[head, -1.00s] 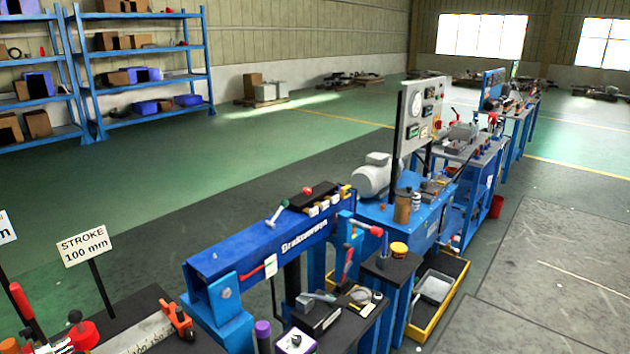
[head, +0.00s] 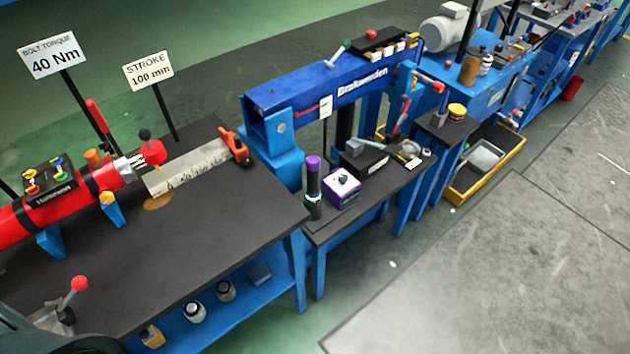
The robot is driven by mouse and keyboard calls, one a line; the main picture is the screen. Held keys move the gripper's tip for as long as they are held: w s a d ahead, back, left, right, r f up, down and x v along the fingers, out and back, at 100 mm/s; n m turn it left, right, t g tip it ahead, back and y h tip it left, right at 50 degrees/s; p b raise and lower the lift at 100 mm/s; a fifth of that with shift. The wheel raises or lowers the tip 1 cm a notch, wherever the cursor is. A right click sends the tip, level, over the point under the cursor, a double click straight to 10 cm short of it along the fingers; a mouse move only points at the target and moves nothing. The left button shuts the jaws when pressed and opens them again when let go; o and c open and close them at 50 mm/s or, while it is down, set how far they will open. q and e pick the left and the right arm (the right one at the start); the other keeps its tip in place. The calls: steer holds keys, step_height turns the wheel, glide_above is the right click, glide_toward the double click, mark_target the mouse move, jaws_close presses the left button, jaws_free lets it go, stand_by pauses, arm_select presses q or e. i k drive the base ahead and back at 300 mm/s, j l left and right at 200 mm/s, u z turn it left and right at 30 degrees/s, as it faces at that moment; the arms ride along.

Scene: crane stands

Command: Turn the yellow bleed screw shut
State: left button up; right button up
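A red cylinder (head: 85,197) lies along the left of the near black bench in the head view. A dark block (head: 49,185) on top of it carries small yellow fittings (head: 57,162) and a green one. Another small yellow piece (head: 106,198) sits low on the cylinder's side, by a blue foot. I cannot tell which of these is the bleed screw, or how far it is turned. Neither of my grippers can be made out in the view.
The near bench top (head: 210,235) is largely clear in front. A red-knobbed lever (head: 78,284) stands at its front left. Signs (head: 53,55) rise behind it. A blue beam (head: 335,85) stands right of the bench, and open floor (head: 490,285) lies at the right.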

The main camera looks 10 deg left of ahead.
mark_target(108, 198)
steer(key=u, duration=2.05)
steer(key=k+l+z, duration=0.5)
steer(key=l, duration=0.2)
steer(key=l+z, duration=0.25)
steer(key=l, duration=0.15)
steer(key=k, duration=0.05)
